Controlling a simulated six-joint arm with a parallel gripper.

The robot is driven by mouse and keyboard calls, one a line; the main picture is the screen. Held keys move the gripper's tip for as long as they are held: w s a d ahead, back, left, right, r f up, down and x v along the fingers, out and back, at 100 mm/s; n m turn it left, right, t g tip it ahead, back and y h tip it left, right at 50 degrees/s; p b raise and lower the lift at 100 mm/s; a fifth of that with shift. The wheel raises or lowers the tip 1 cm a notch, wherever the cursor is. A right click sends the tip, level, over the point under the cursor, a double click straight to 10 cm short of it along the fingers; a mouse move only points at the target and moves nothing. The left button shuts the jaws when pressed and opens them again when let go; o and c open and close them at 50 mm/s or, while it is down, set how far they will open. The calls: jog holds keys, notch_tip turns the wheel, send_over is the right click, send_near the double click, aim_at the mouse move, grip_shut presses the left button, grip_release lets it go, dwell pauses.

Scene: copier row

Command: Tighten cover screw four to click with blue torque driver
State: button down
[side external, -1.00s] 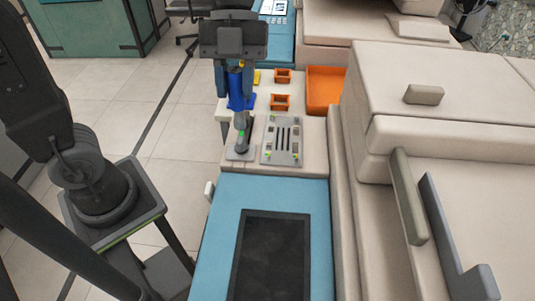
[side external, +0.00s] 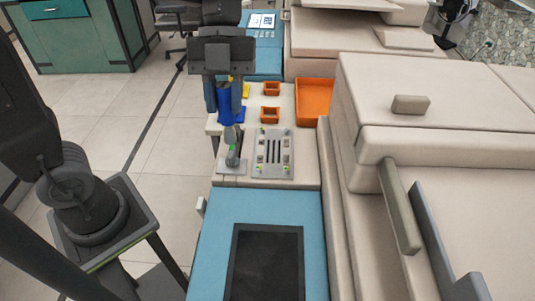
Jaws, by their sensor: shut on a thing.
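My gripper (side external: 223,95) hangs upright at the upper middle, left of the orange trays. It is shut on the blue torque driver (side external: 232,113), whose blue body shows between and below the fingers. The driver's lower end is hidden behind a grey-and-green upright piece on a flat grey base (side external: 232,167). To the right of this lies the grey slotted cover plate (side external: 273,171), with small screws and green-yellow marks toward its corners. The driver is left of and behind the plate; contact cannot be told. Which screw is number four cannot be told.
Two small orange bins (side external: 271,89) and a larger orange tray (side external: 313,99) sit behind the plate. A blue surface with a dark panel (side external: 266,262) is in front. Bulky beige copier housings (side external: 430,100) stand close on the right.

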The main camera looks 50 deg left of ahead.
jog(key=w+a+m+g+y, duration=0.1)
jog(key=w+m, duration=0.4)
jog(key=w, duration=1)
jog(key=shift+w+a+f+m+y, duration=0.2)
jog(key=shift+w+f+m+y, duration=0.25)
jog(key=shift+y, duration=0.15)
jog(key=shift+w+d+f+n+t+h, duration=0.1)
jog(key=shift+f+n+t+h, duration=0.75)
jog(key=shift+n, duration=1.65)
jog(key=shift+w+d+f+n+t+h, duration=0.1)
jog(key=shift+f+n+t+h, duration=0.7)
jog(key=shift+n, duration=1.65)
jog(key=shift+w+d+f+n+t+h, duration=0.15)
jog(key=shift+f+n+t, duration=0.4)
jog(key=shift+f+n, duration=1.3)
jog(key=shift+r+n, duration=0.6)
jog(key=shift+n, duration=0.05)
